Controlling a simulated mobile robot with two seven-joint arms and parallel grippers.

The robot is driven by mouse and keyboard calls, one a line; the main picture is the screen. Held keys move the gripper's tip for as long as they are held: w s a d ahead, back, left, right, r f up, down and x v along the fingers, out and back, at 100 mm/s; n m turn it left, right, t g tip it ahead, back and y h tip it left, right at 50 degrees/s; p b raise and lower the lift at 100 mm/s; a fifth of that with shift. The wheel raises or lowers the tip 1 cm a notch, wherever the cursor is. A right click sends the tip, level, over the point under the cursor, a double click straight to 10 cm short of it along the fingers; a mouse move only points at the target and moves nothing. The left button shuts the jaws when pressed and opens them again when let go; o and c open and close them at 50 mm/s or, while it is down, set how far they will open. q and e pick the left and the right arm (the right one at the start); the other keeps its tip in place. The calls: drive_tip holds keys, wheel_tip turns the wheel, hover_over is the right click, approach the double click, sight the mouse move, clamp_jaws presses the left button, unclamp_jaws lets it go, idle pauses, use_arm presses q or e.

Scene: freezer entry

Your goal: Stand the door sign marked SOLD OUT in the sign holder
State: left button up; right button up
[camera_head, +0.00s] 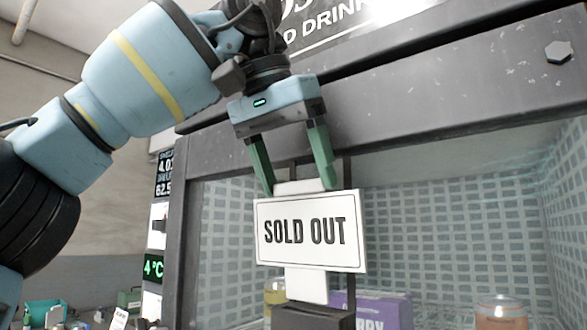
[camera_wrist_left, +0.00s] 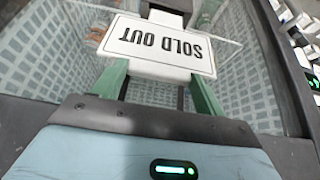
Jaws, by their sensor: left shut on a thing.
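The white door sign (camera_head: 310,232) marked SOLD OUT is upright, its lettering facing my head camera. It also shows in the left wrist view (camera_wrist_left: 158,45), upside down there. My left gripper (camera_head: 298,187) reaches down from above, its green fingers shut on the sign's top tab. The sign's white lower stem (camera_head: 306,285) points down at a dark block (camera_head: 313,318), which looks like the sign holder. The stem's lower end meets the block's top edge in the picture; I cannot tell whether it is inside. My right gripper is out of view.
The sign is in front of a freezer opening with a dark frame (camera_head: 440,105) and a tiled-looking inner wall (camera_head: 420,225). A purple box (camera_head: 375,308), a jar (camera_head: 502,312) and a yellowish container (camera_head: 275,292) stand low behind. A 4 °C display (camera_head: 153,268) is at left.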

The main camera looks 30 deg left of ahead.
sight(302, 234)
use_arm(q)
drive_tip(key=shift+f, duration=2.5)
drive_tip(key=o, duration=1.4)
drive_tip(key=shift+v, duration=3.95)
